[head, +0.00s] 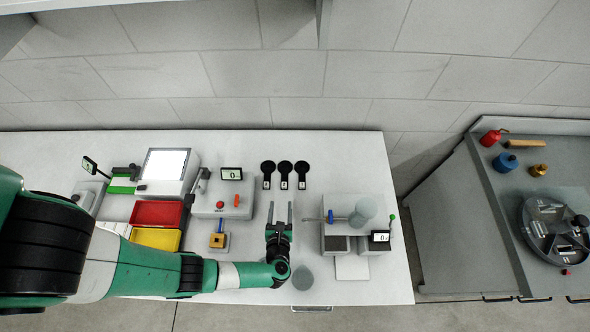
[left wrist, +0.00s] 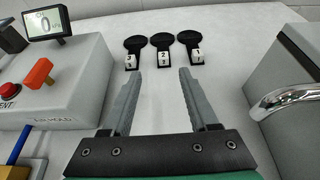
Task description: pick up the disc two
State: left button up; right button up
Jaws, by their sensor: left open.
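Disc two (head: 285,167) is the middle one of three black discs in a row at the back of the white table. In the left wrist view disc two (left wrist: 161,41) has a white tag marked 2 in front of it. Disc three (left wrist: 134,45) is to its left and disc one (left wrist: 188,37) to its right. My left gripper (head: 280,207) is open and empty, in front of the row and apart from it. In the left wrist view its fingers (left wrist: 160,75) point toward the tags, with disc two between their lines. My right gripper is not in view.
A grey box with a red button (head: 222,196) and small display stands left of the gripper. A grey device with a glass globe (head: 366,208) stands to the right. Red (head: 157,213) and yellow trays lie farther left. The table between gripper and discs is clear.

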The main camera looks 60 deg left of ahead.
aim_at(284, 186)
pick_arm(q)
jog(key=shift+w+f, duration=0.1)
jog(key=shift+f, duration=0.15)
jog(key=shift+w+a+f, duration=0.15)
jog(key=shift+a, duration=0.05)
jog(key=b+x, duration=0.1)
jog(key=x, duration=0.4)
jog(key=shift+w+a+f, duration=0.1)
jog(key=shift+w+a, duration=0.05)
jog(key=shift+a, duration=0.05)
jog(key=b+x, duration=0.1)
jog(key=x, duration=0.3)
jog(key=shift+w+f+b, duration=0.1)
jog(key=shift+f+b, duration=0.15)
jog(key=shift+b, duration=0.15)
jog(key=shift+w+a, duration=0.2)
jog(key=shift+a, duration=0.2)
jog(key=shift+c, duration=0.3)
grip_shut()
